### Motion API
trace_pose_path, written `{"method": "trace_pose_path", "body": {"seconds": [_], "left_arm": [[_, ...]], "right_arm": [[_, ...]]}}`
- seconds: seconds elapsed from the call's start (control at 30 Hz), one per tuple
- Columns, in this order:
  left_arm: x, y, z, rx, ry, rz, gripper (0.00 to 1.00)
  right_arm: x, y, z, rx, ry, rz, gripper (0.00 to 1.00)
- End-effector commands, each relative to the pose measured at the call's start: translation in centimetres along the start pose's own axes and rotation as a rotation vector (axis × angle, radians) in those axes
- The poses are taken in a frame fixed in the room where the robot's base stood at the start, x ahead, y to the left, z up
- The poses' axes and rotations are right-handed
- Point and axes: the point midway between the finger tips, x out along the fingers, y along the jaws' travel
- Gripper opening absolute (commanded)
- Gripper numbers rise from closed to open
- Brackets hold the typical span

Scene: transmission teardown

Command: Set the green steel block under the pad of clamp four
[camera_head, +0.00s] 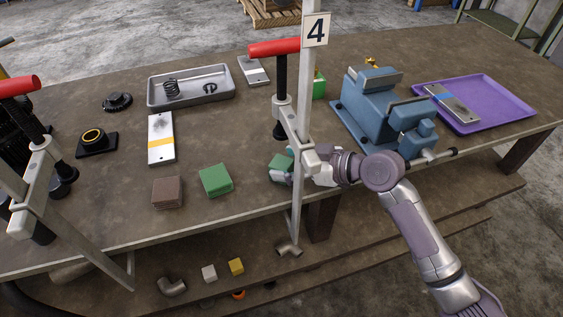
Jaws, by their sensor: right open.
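Clamp four (301,120) stands at the table's front edge, with a red handle and a plate reading 4 (316,30). Its dark pad (279,131) hangs above the tabletop. A green block (279,160) lies below the pad, partly hidden by the clamp and my gripper. I cannot tell whether the pad touches it. My right gripper (281,175) is open at the block's front side, reaching in from the right behind the clamp's post. Another green block (215,180) sits in the open to the left. My left gripper is not in view.
A brown block (167,192) sits left of the open green block. A second clamp (40,165) stands at the left. A blue vise (385,110) and a purple tray (510,105) are at the right. A grey tray (190,98) lies further back.

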Motion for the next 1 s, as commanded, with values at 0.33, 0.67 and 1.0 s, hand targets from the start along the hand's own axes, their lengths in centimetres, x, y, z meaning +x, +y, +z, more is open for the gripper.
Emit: {"method": "trace_pose_path", "body": {"seconds": [0.33,0.67,1.0], "left_arm": [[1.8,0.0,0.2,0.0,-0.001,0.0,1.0],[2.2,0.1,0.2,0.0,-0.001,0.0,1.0],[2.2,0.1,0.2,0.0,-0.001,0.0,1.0]], "right_arm": [[-7.4,-0.1,0.3,-0.003,-0.004,0.0,0.71],[-10.2,-0.1,0.0,-0.001,-0.001,-0.001,0.71],[-10.3,-0.1,0.0,0.0,-0.001,-0.002,0.71]]}}
